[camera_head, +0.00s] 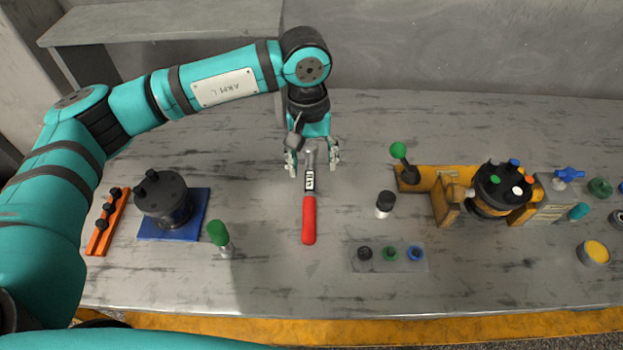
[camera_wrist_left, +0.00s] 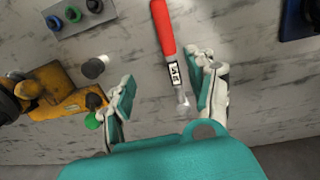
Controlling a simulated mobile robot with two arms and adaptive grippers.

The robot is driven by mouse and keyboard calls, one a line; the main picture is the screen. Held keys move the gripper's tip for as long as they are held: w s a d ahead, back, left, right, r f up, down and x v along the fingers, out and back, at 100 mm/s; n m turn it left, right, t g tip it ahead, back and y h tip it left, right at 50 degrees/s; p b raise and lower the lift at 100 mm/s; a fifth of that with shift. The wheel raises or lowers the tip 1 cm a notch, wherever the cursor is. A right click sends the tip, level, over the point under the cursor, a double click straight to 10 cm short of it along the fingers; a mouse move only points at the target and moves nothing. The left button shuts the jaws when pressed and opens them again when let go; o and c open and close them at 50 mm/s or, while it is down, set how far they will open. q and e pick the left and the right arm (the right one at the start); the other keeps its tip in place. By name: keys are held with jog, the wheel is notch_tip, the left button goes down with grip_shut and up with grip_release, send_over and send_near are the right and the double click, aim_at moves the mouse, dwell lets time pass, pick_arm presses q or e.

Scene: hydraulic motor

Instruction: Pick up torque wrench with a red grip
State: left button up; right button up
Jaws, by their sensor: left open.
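The torque wrench with a red grip (camera_head: 309,218) lies on the grey table in the middle of the head view. Its red end points to the table's front edge and its metal head lies toward my left gripper. My left gripper (camera_head: 312,163) is open, with its fingers on either side of the wrench's head end in the head view. In the left wrist view the wrench (camera_wrist_left: 164,30) lies nearer the right finger of the open left gripper (camera_wrist_left: 160,88). I see no contact with the wrench; the exact height above it is unclear. My right gripper is not in view.
A green-handled tool (camera_head: 219,236) stands left of the wrench. A black motor on a blue mat (camera_head: 190,228) and an orange rack (camera_head: 101,235) are farther left. A black-capped cylinder (camera_head: 385,204), a plate of rings (camera_head: 405,264) and a yellow fixture (camera_head: 446,203) are at right.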

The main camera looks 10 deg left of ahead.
pick_arm(q)
jog(key=a, duration=0.1)
jog(key=p, duration=0.4)
send_near(310, 206)
jog(key=shift+y, duration=0.3)
notch_tip(310, 206, down, 5)
jog(key=shift+w+a+f, duration=0.1)
jog(key=shift+w, duration=0.05)
jog(key=f, duration=0.1)
jog(key=f+p, duration=0.1)
jog(key=f, duration=0.1)
jog(key=f+p, duration=0.1)
jog(key=shift+s+d+f, duration=0.2)
jog(key=shift+s+d, duration=0.1)
jog(key=shift+s, duration=0.05)
jog(key=shift+f, duration=0.55)
grip_shut()
jog(key=shift+w+r, duration=0.1)
